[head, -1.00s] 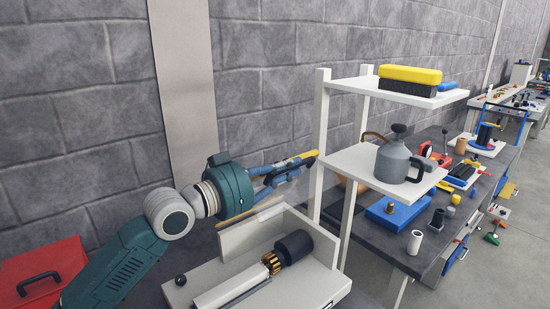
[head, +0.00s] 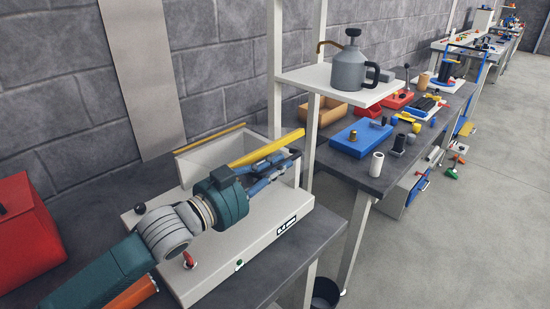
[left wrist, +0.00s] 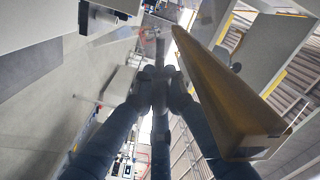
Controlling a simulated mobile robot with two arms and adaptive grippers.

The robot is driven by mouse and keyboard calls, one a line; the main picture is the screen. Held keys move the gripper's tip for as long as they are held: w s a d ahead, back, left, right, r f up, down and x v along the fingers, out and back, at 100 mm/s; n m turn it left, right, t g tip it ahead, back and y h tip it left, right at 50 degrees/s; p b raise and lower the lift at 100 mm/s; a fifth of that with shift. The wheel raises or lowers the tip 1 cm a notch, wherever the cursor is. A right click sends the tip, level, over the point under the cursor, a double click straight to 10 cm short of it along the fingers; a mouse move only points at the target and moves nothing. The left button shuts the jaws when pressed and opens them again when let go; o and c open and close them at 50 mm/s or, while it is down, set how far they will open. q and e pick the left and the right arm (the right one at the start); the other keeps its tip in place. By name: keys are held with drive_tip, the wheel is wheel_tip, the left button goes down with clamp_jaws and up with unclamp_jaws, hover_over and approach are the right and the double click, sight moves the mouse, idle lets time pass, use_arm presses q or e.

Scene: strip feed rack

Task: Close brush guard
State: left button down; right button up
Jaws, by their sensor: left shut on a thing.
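The brush guard shows as a clear, hard-to-see panel with a yellow bar (head: 266,147) along one edge; the bar is above the white brush machine (head: 265,243). My left gripper (head: 284,162) is just below and beside this bar, shut on the guard. In the left wrist view the yellow bar (left wrist: 222,92) runs close along the right of the shut fingers (left wrist: 158,76); the exact contact is hard to see. An orange strip (head: 210,138) lies along the top of the machine's back wall. My arm hides the brush. My right gripper is not in view.
A white shelf post (head: 275,70) stands close behind my left gripper. A grey can (head: 348,68) stands on the shelf. A red toolbox (head: 27,235) is at the left. A black knob (head: 140,208) and red switch (head: 188,260) sit on the machine. Free floor lies to the right.

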use_arm(q)
drive_tip(key=shift+s+f, duration=0.1)
drive_tip(key=shift+f, duration=0.5)
drive_tip(key=c, duration=1.8)
unclamp_jaws()
drive_tip(key=v, duration=1.2)
drive_tip(key=shift+r, duration=0.1)
